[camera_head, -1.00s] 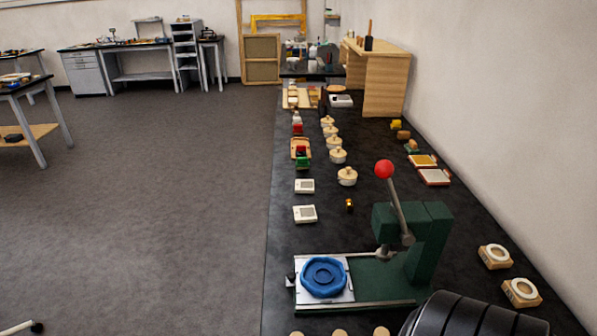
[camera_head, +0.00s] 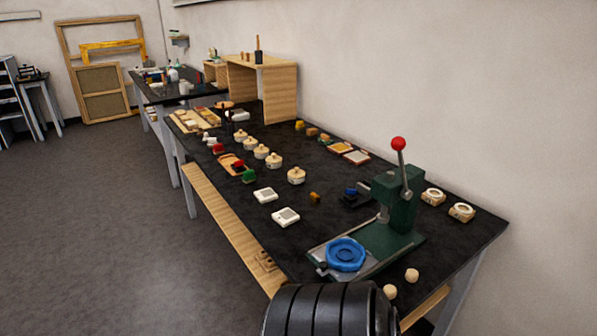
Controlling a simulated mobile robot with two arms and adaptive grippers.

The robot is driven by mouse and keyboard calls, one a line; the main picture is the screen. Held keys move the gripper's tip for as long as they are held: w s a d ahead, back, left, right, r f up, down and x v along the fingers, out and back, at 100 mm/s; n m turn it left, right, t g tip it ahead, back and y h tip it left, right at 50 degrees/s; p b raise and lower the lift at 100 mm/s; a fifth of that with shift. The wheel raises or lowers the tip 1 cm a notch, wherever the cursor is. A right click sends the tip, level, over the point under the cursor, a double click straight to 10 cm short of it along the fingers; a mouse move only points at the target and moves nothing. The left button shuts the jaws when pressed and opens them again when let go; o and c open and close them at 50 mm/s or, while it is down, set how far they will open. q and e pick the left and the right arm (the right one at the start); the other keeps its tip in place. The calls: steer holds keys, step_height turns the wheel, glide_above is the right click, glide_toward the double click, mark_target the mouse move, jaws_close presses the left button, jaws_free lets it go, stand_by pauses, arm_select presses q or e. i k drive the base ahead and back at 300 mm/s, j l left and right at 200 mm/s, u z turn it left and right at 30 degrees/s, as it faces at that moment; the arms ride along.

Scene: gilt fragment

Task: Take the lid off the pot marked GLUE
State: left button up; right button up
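Several small cream lidded pots stand in a slanting row on the black worktable. The nearest pot (camera_head: 296,176) stands a little apart from the others. Beyond it are a second pot (camera_head: 274,160), a third pot (camera_head: 261,151) and more toward the far end. All appear to have lids with small knobs on. Any markings are too small to read, so I cannot tell which is GLUE. Neither gripper is in view. A black ribbed part, apparently of my own arm, shows at the bottom edge.
A green press (camera_head: 401,205) with a red-knobbed lever and a blue round piece (camera_head: 345,254) stands at the near end. White square devices (camera_head: 286,217) lie left of it. A wooden shelf unit (camera_head: 281,90) stands against the wall. Open floor (camera_head: 90,220) lies left.

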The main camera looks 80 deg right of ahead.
mark_target(296, 173)
steer(key=i+l+z, duration=0.1)
steer(key=i+z, duration=0.15)
steer(key=z, duration=0.15)
steer(key=i+z, duration=0.3)
steer(key=z, duration=0.15)
steer(key=i+j+z, duration=0.1)
steer(key=i+z, duration=0.15)
steer(key=z, duration=0.15)
steer(key=i+j+z, duration=0.2)
steer(key=z, duration=0.25)
